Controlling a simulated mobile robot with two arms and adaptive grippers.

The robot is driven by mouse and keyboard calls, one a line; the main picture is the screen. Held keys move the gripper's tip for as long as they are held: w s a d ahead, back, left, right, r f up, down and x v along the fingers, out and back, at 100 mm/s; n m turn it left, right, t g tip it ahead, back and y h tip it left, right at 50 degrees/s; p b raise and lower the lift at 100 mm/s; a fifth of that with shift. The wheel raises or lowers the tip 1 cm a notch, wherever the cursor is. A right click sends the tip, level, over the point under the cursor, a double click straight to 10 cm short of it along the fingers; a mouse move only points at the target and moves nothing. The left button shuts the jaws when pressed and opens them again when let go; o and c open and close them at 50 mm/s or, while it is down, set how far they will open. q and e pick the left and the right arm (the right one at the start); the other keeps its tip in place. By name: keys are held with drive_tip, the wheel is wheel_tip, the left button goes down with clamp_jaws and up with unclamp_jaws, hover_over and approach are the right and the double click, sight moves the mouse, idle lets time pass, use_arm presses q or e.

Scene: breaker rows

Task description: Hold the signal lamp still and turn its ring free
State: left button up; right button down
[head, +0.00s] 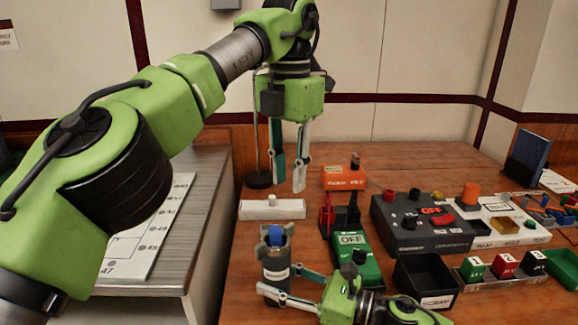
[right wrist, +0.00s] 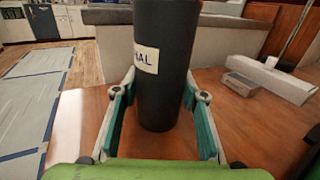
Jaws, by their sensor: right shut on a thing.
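The signal lamp (head: 276,262) stands upright near the front of the wooden table, a dark cylinder with a white label. A grey notched ring (head: 264,246) sits around its top, with a blue cap (head: 276,235) in the middle. My right gripper (head: 277,279) is shut on the lamp's body below the ring, one finger on each side. In the right wrist view the dark body (right wrist: 165,75) stands between the two fingers (right wrist: 160,112); its top is out of frame. My left gripper (head: 289,184) hangs pointing down, open and empty, above and behind the lamp.
A white block (head: 272,210) lies behind the lamp. A green OFF box (head: 355,262), a black bin (head: 424,280) and a dark control panel (head: 425,228) crowd the right. An orange box (head: 343,178) stands near my left gripper. A grey bench (head: 195,235) adjoins at left.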

use_arm(q)
drive_tip(key=shift+r, duration=0.65)
use_arm(e)
drive_tip(key=shift+r, duration=0.1)
use_arm(q)
drive_tip(key=shift+s, duration=0.1)
use_arm(e)
drive_tip(key=c, duration=1.2)
unclamp_jaws()
